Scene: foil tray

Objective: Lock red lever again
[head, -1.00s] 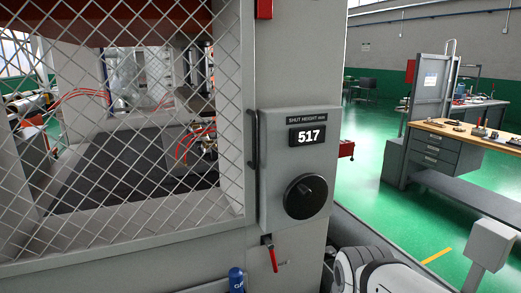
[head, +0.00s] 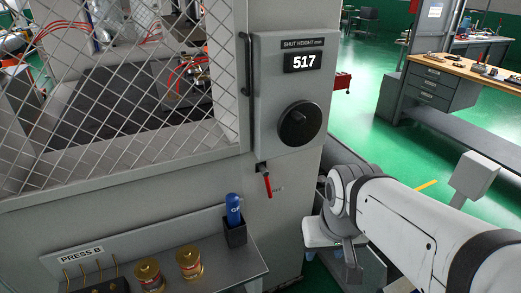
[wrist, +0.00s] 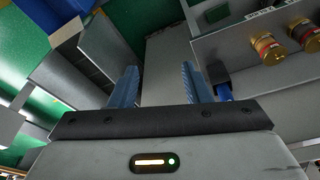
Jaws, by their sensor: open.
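The red lever (head: 267,184) is small and sits on the press front, just below the shut height panel (head: 291,95). It hangs down from its dark mount, tilted slightly to the right at its lower end. My gripper (wrist: 158,70) shows in the wrist view with its two blue fingers spread apart and nothing between them. In the head view my white arm reaches in from the lower right, and its end is to the right of and below the lever, apart from it. The lever does not show in the wrist view.
Below the lever, a grey shelf (head: 215,268) marked PRESS B holds two brass cylinders (head: 189,262) and a blue bottle (head: 233,208) in a dark holder. The mesh guard (head: 130,90) with its dark handle (head: 246,62) is to the left. Green floor lies right of the press.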

